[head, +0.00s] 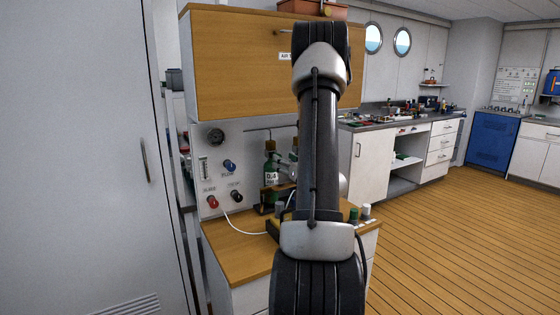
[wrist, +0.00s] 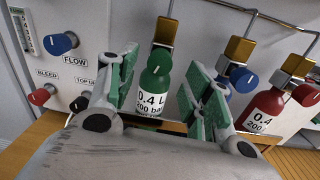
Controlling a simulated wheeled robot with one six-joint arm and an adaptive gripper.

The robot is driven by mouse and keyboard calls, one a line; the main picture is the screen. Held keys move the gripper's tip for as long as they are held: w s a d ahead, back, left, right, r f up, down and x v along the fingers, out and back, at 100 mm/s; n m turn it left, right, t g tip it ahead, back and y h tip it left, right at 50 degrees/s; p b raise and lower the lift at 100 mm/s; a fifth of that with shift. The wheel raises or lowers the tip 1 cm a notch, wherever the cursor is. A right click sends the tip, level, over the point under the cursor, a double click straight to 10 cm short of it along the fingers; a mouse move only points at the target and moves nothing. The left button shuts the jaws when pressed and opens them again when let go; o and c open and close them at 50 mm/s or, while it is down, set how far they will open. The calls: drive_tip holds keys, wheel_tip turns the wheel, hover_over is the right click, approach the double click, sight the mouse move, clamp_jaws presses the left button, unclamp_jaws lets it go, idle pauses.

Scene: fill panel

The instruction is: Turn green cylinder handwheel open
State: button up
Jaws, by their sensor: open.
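The green cylinder (wrist: 148,103) stands upright at the panel, with a white label reading 0.4 L 200 bar. Its green handwheel (wrist: 158,62), with a white tick mark, faces my wrist camera below a brass block (wrist: 167,31). My gripper (wrist: 163,65) is open, its green-padded fingers to the left and right of the handwheel. I see a gap on both sides, but cannot tell how deep the fingers reach. In the head view the green cylinder (head: 269,160) shows left of my arm, which hides most of the gripper.
Blue (wrist: 243,79) and red (wrist: 305,95) handwheels sit close to the right, under brass blocks. The FLOW knob (wrist: 61,43) and BLEED knob (wrist: 42,94) are on the panel at left. A wooden cabinet (head: 235,65) hangs above the wooden worktop (head: 235,250). Open floor (head: 460,240) lies right.

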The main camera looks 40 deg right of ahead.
drive_tip(key=s, duration=0.3)
drive_tip(key=shift+a, duration=0.35)
